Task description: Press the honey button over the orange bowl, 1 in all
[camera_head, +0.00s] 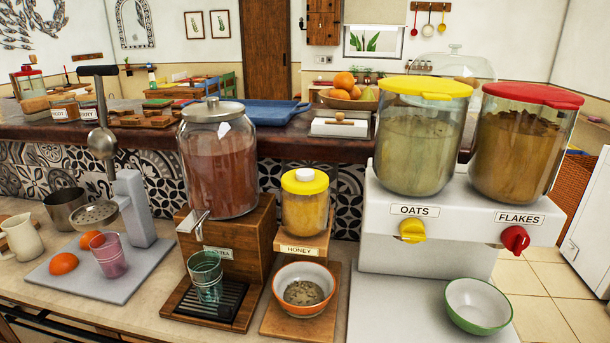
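The honey dispenser (305,212) is a clear jar of golden honey on a wooden stand with a HONEY label. It has a yellow lid, and a round white button (305,174) stands on top of the lid. The orange bowl (326,304), orange outside and white inside, stands on the wooden base below the dispenser. Greyish-brown flakes or oats (304,292) lie in its bottom. No honey stream shows. Neither of my grippers is in view.
Left of the honey stands a tea dispenser (218,165) with a green glass (206,277). Right are OATS (420,140) and FLAKES (522,145) dispensers and an empty green-rimmed bowl (478,304). A juicer (130,208) stands at far left. The raised counter (290,146) runs behind.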

